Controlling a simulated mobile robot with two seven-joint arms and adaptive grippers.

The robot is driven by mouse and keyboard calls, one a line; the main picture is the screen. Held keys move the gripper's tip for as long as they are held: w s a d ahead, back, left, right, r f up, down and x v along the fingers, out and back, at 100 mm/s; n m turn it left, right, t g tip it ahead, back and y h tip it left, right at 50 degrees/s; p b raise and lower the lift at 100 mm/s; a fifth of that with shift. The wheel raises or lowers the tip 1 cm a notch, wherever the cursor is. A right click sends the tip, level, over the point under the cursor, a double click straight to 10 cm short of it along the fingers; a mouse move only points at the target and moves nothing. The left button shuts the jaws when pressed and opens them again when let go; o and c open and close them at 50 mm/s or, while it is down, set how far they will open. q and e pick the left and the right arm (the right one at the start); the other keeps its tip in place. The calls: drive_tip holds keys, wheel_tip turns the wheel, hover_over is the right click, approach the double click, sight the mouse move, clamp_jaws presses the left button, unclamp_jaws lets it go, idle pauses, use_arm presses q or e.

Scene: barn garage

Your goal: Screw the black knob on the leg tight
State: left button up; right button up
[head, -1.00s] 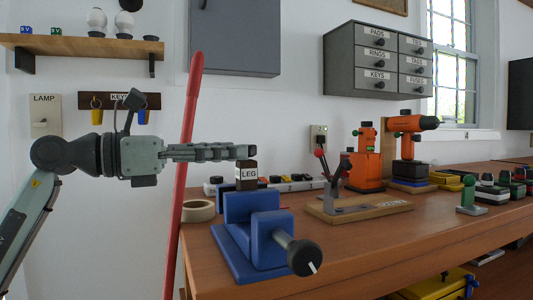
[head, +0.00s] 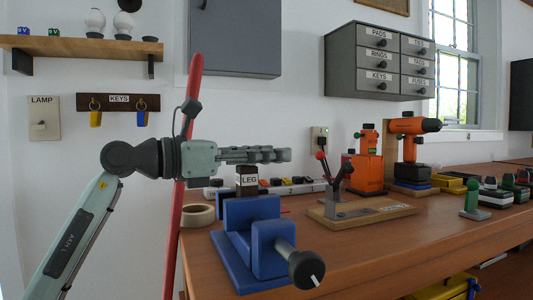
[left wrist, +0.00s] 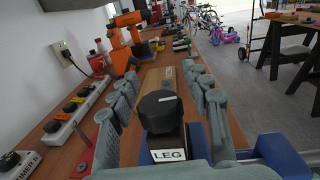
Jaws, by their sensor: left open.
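The leg (head: 248,182) is a dark upright post with a white LEG label, standing at the blue vise (head: 238,212). The black knob (left wrist: 160,110) sits on top of the leg in the left wrist view; in the head view the fingers largely cover it. My left gripper (left wrist: 158,102) is open and level, with one finger on each side of the knob and the fingertips reaching past it. I cannot tell whether either finger touches the knob. The gripper also shows above the leg in the head view (head: 275,155). My right gripper is not in view.
The vise's handle (head: 305,268) sticks out toward the front edge. A wooden board with a toggle clamp (head: 345,210) lies to the right. A power strip (head: 290,187) runs behind, and a tape roll (head: 200,214) lies left of the vise. Orange drills (head: 405,145) stand farther back.

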use_arm(q)
drive_tip(key=shift+c, duration=0.6)
clamp_jaws()
drive_tip(key=shift+g, duration=0.3)
drive_tip(key=shift+s+m+g+h+p, duration=0.15)
drive_tip(key=shift+s+m+g+p, duration=0.25)
drive_tip(key=shift+m+g, duration=1.2)
drive_tip(key=shift+s+m+g+h+p, duration=0.1)
drive_tip(key=shift+s+m+g+p, duration=0.3)
drive_tip(key=shift+m+g, duration=1.2)
drive_tip(key=shift+s+m+g+h+p, duration=0.15)
drive_tip(key=shift+s+m+g+p, duration=0.4)
drive_tip(key=shift+g, duration=1.95)
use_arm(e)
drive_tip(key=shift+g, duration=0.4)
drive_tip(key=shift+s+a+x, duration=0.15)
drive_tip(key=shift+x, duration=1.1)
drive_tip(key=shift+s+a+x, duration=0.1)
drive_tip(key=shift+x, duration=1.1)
use_arm(q)
drive_tip(key=shift+w, duration=0.1)
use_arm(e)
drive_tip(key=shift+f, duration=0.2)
